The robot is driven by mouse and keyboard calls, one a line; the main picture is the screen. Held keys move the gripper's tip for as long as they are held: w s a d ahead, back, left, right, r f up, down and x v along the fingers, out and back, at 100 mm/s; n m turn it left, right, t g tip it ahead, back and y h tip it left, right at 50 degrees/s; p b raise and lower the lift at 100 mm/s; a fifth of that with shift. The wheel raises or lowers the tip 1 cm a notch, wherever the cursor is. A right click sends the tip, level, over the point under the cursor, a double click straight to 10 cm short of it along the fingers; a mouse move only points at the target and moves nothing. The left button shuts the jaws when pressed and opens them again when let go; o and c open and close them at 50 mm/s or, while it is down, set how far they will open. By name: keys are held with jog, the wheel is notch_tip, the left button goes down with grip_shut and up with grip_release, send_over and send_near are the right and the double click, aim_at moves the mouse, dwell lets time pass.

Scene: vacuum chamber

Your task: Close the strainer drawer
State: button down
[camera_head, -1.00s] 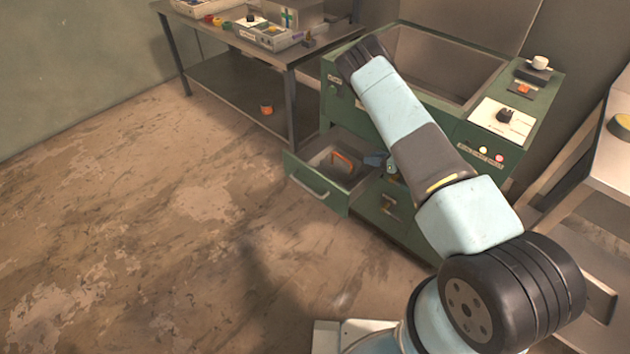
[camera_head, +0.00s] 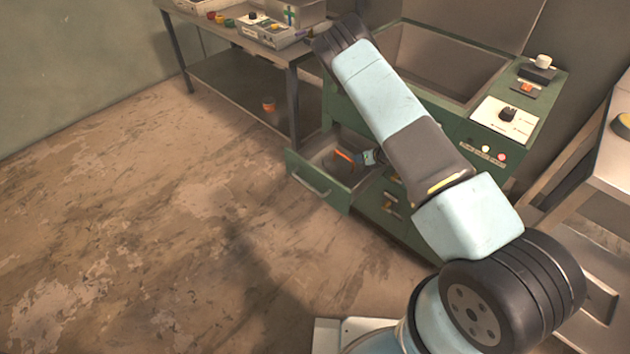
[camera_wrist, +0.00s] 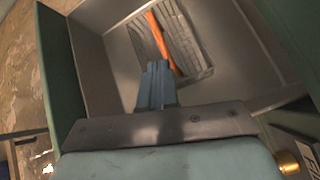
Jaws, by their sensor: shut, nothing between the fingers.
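The strainer drawer (camera_head: 318,187) stands pulled out from the lower left of the green cabinet, with a metal handle (camera_head: 310,185) on its front. Inside it lies a strainer with an orange handle (camera_head: 345,159). In the wrist view the orange handle (camera_wrist: 161,42) crosses a dark mesh (camera_wrist: 183,45) on the drawer floor. My gripper (camera_head: 368,157) is over the inside of the drawer, near its cabinet side. In the wrist view its blue fingers (camera_wrist: 156,72) are shut and empty, pointing toward the strainer. I cannot tell whether they touch it.
The green cabinet (camera_head: 465,125) has an open metal chamber on top and a control panel (camera_head: 505,120) at right. A metal table (camera_head: 236,35) with small items stands at back left, an orange-topped can (camera_head: 268,104) on its lower shelf. The floor before the drawer is clear.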

jog(key=a+m+h, duration=0.2)
jog(key=a+h, duration=0.2)
notch_tip(320, 180, up, 14)
jog(key=m+g+h, duration=0.2)
jog(key=m+h, duration=0.5)
jog(key=h, duration=0.5)
send_over(321, 175)
jog(key=s, duration=0.3)
jog(key=s+a+f+n+t+h, duration=0.2)
jog(key=s+a+f+n+t, duration=0.85)
jog(key=f+n, duration=0.25)
jog(key=shift+g, duration=0.25)
jog(key=x, duration=1.4)
jog(key=shift+s+d, duration=0.15)
